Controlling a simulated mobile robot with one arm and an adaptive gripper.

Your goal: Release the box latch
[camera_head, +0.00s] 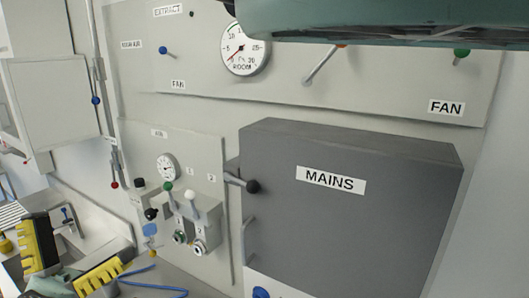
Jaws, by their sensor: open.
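A dark grey box (360,225) with a MAINS label is mounted on the panel at centre right, its front closed. A lever with a black knob (252,186) sticks out at the box's upper left edge; it looks like the latch. A pale curved handle (247,240) is below it on the same edge. My gripper (72,258) is at the lower left, with yellow and black fingers spread apart and nothing visible between them. It is well left of and below the lever, apart from the box. The lower part of my gripper is cut off by the picture edge.
A smaller panel with a gauge (168,167), small levers and two round fittings (199,247) stands between my gripper and the box. A blue cable (152,287) lies below. An upper panel carries a large dial (244,52) and a metal lever (320,66).

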